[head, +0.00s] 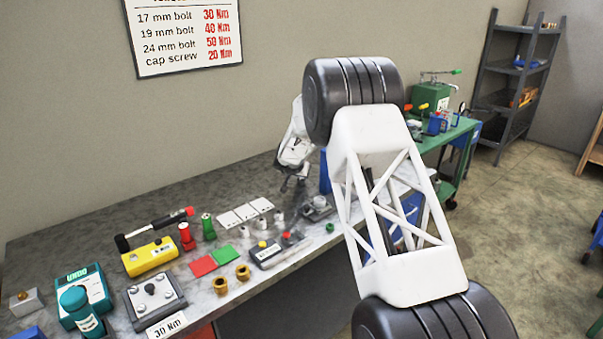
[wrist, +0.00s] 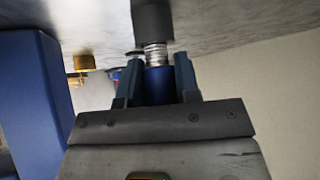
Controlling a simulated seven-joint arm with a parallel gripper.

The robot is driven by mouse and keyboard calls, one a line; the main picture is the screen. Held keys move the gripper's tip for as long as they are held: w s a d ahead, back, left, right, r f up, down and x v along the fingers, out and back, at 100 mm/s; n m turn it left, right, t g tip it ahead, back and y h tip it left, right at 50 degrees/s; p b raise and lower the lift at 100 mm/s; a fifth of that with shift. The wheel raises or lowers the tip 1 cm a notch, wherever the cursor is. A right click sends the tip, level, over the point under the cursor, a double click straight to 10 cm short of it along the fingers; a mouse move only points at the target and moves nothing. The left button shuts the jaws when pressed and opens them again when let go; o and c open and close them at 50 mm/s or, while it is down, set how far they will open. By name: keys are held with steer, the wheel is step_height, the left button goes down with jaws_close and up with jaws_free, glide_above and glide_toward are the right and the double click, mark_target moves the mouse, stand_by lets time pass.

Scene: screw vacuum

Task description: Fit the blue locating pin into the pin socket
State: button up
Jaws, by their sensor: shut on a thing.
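The blue locating pin (wrist: 158,86) is between the two fingers of my gripper (wrist: 157,75) in the wrist view, and the gripper is shut on it. A ribbed silver section (wrist: 155,53) extends from the blue part, away from the gripper. It meets a dark grey cylinder (wrist: 153,20) at the top of the picture. I cannot tell whether that cylinder is part of the pin or the pin socket. In the head view my gripper (head: 291,183) is small, low over the back of the bench, and the pin cannot be made out. I cannot identify the socket there.
The grey bench (head: 215,187) carries a grey metal fixture (head: 318,208), a yellow box (head: 150,257), brass bushings (head: 243,273) and red and green pads. A large blue block (wrist: 35,105) stands close at left in the wrist view. My arm hides the bench's right end.

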steer(key=o, duration=1)
steer(key=shift+c, duration=0.2)
steer(key=shift+r, duration=0.1)
steer(key=shift+r, duration=0.45)
steer(key=v, duration=1.2)
